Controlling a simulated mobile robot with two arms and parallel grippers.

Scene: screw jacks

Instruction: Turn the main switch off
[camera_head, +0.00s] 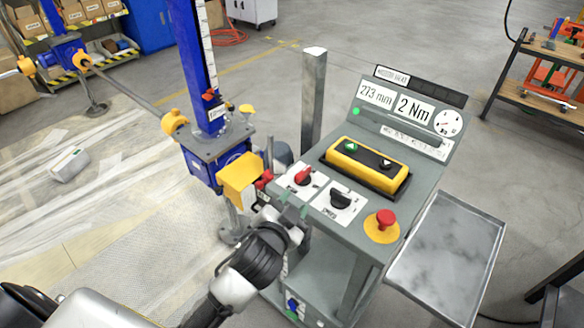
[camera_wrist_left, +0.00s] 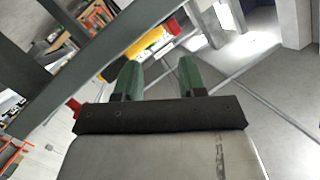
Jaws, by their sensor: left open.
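The control console (camera_head: 270,187) has a rotary switch with a red knob (camera_head: 303,176) on a white plate near its left corner. It looks like the main switch, but its label is too small to read. A black rotary switch (camera_head: 341,198) sits to its right on a similar plate. My left gripper (camera_head: 281,205) is at the console's left edge, just below and left of the red knob, apart from it. Its two green fingers (camera_wrist_left: 158,75) stand apart and empty in the left wrist view. The switch cannot be made out there. My right gripper is out of view.
A red emergency button (camera_head: 385,219) on a yellow base and a yellow button box (camera_head: 366,166) are on the console. The blue screw jack (camera_head: 200,165) with a yellow block (camera_head: 240,178) stands close at left. A metal tray (camera_head: 445,260) is at right.

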